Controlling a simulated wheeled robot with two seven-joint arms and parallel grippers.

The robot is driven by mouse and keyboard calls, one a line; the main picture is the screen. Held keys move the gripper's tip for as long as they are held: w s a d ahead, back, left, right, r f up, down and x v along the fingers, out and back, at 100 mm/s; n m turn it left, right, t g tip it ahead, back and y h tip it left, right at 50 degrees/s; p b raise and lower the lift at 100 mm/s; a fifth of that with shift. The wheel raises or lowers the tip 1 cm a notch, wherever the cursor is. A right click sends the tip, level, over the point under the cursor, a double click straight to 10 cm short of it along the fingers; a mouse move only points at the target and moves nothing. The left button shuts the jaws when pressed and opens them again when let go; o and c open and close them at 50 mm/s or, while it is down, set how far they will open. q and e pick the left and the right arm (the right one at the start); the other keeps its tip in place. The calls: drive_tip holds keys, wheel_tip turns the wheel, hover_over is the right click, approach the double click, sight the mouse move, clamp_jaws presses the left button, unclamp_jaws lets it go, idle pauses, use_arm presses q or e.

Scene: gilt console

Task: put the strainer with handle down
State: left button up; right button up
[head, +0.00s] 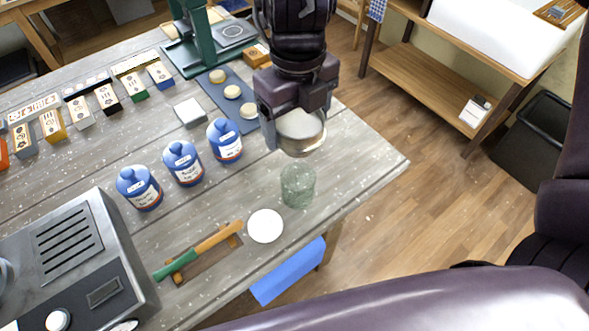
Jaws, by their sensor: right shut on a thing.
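My right gripper (292,122) comes down from the top of the head view, over the right part of the grey table (358,158). It is shut on the strainer (303,133), a round piece with a metal rim and pale inside. The strainer appears held above the tabletop; its handle is hidden by the gripper. A greenish glass (298,187) stands on the table just in front of the strainer in the picture. My left gripper is not in view.
Several blue jars (183,163) stand to the left. A white disc (265,226) and a brush-like tool (200,250) lie near the front edge. A dark blue mat (216,94) with round pieces lies behind. The table's right corner is clear.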

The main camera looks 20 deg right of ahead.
drive_tip(key=shift+d+f, duration=0.1)
drive_tip(key=shift+f, duration=6.3)
drive_tip(key=shift+f, duration=0.3)
drive_tip(key=o, duration=1)
drive_tip(key=shift+o, duration=0.2)
drive_tip(key=shift+r, duration=0.55)
wheel_tip(320, 180, up, 12)
drive_tip(key=shift+f, duration=0.2)
drive_tip(key=shift+f, duration=0.1)
